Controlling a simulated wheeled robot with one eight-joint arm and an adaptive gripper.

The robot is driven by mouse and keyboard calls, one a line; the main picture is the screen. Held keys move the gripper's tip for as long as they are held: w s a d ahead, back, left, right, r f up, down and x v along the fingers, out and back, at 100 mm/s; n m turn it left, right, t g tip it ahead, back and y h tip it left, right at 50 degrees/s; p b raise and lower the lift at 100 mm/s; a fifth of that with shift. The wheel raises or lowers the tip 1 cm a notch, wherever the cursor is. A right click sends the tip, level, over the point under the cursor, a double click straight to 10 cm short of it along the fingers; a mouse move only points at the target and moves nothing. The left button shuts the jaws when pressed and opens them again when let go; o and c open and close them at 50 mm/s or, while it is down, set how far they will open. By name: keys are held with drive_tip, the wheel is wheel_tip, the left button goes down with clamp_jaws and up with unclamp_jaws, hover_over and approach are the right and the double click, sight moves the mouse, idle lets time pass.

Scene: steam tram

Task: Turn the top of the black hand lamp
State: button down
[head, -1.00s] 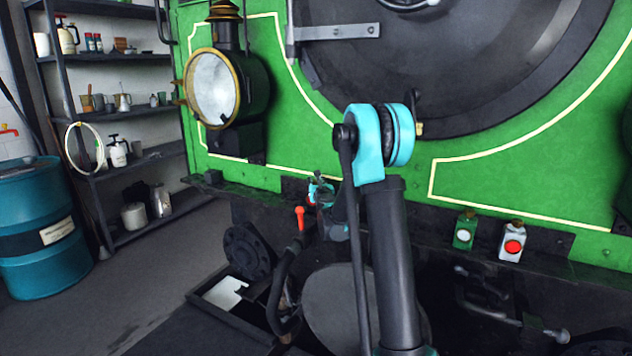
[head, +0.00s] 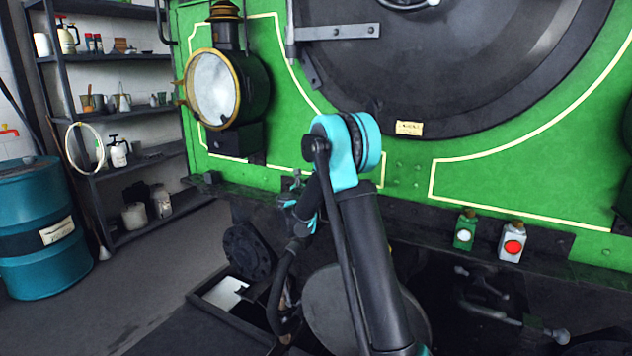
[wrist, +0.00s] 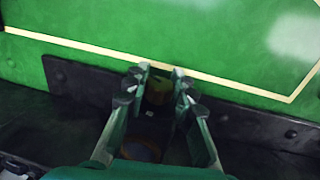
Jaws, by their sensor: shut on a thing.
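In the wrist view the black hand lamp (wrist: 158,94) stands between the two fingers of my gripper (wrist: 160,84). Its dark top shows between the fingertips, and a dull brassy ring shows lower down. The fingers are shut on the lamp's top, one on each side. The rest of the lamp is in shadow or hidden by the gripper. In the head view my gripper (head: 291,192) is at the ledge of the green front, left of my arm's turquoise joint. There the lamp is too small and covered to make out clearly.
A green lamp (head: 465,231) and a white lamp with a red lens (head: 512,243) stand on the ledge to the right. A large brass-rimmed headlamp (head: 213,90) hangs above left. A blue drum (head: 38,235) and shelves (head: 110,57) stand at the left.

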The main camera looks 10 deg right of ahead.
drive_tip(key=shift+m+g+h, duration=0.9)
drive_tip(key=shift+m+h, duration=0.1)
drive_tip(key=shift+h, duration=0.3)
drive_tip(key=c, duration=1.2)
unclamp_jaws()
drive_tip(key=v, duration=1.2)
drive_tip(key=shift+r, duration=0.1)
